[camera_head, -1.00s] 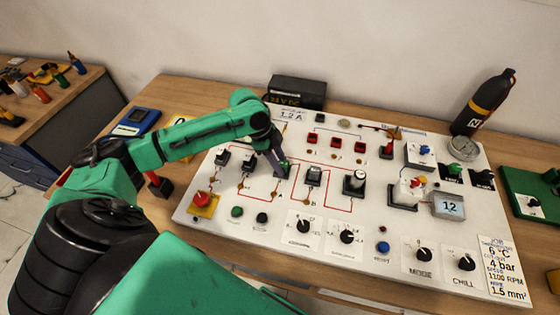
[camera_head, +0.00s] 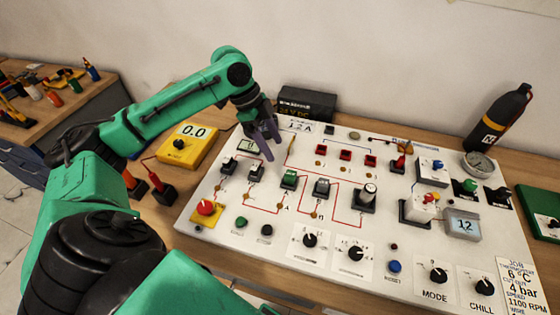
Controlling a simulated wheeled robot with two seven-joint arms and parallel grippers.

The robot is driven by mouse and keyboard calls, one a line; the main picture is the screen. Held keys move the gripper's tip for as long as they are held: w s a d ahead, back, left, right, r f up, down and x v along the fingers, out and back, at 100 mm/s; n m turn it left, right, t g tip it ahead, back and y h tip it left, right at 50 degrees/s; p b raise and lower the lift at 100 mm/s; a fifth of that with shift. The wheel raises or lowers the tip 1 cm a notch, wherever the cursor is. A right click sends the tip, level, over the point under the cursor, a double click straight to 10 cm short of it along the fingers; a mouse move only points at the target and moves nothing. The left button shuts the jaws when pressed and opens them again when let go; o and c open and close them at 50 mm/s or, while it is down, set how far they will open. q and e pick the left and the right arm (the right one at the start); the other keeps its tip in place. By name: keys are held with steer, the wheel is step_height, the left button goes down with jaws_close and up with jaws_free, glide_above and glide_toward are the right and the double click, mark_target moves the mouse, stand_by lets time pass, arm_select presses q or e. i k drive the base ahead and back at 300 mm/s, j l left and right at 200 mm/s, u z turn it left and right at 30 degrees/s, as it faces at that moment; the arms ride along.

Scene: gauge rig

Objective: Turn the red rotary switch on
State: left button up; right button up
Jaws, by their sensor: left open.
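On the white panel (camera_head: 300,222) I see several red controls. A small red-topped switch (camera_head: 398,163) stands on a dark base at the upper right, and a red mushroom knob (camera_head: 205,208) sits on a yellow base at the front left. A white block with a red knob (camera_head: 429,197) is at the right. I cannot tell for sure which is the red rotary switch. My left gripper (camera_head: 266,146) is open, pointing down above the panel's back left, apart from these controls. It seems to hold nothing. My right gripper is not in view.
A green-topped switch (camera_head: 289,179) and black selector knobs (camera_head: 355,253) stand on the panel. A yellow meter (camera_head: 186,147) reading 0.0 is left of it. A black box (camera_head: 307,103), a black bottle (camera_head: 500,117) and a round gauge (camera_head: 478,164) are at the back.

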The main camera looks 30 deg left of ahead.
mark_target(205, 208)
steer(key=k, duration=1.5)
